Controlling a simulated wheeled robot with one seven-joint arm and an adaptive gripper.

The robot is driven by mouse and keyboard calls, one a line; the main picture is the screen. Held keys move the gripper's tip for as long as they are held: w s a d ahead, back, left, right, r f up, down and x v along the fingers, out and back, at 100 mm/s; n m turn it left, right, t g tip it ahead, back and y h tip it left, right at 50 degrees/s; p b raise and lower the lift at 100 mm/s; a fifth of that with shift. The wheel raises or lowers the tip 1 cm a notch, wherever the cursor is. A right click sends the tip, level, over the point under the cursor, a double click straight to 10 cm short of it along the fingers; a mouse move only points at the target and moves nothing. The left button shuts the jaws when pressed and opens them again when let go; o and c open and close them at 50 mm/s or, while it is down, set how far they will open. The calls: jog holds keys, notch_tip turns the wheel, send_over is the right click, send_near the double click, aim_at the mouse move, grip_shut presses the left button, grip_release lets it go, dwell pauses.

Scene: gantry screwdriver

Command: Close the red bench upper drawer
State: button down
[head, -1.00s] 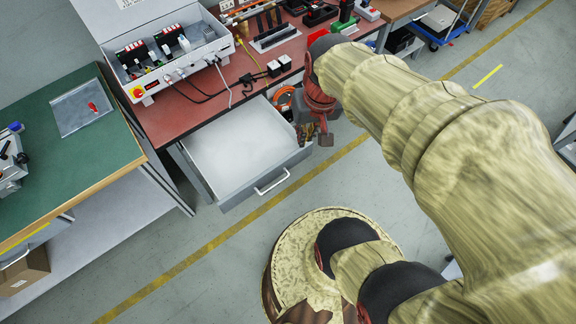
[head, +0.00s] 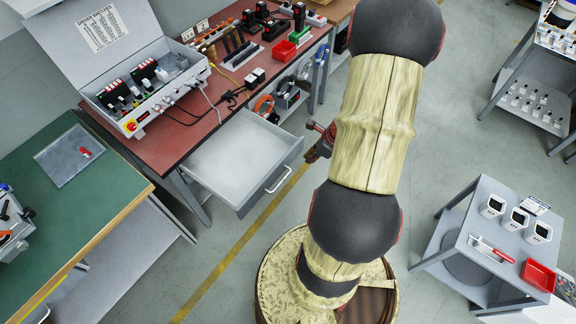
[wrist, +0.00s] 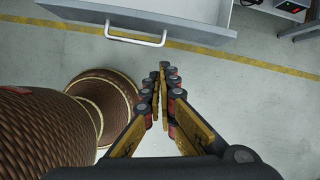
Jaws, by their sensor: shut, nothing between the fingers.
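The red bench (head: 180,135) stands at the upper left in the head view, with its upper drawer (head: 236,158) pulled out and looking empty. The drawer's handle (head: 278,180) is on its front face. In the wrist view the drawer front (wrist: 190,14) and handle (wrist: 135,39) show at the top. My gripper (wrist: 163,70) is shut with nothing in its fingers and points toward the drawer from a short distance, apart from the handle.
A green-topped bench (head: 100,215) stands left of the drawer. A grey cart (head: 480,235) with meters and a red bin stands at the right. An open control box (head: 150,90) sits on the red bench. Free floor lies in front of the drawer.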

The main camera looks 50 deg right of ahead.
jog(key=w+d+f+m+b, duration=0.1)
jog(key=w+f+m+b, duration=0.1)
jog(key=w+f+b, duration=0.3)
jog(key=shift+w+f+m+h+b, duration=0.35)
jog(key=shift+w+f, duration=1.05)
jog(key=shift+f, duration=0.65)
jog(key=shift+d, duration=0.1)
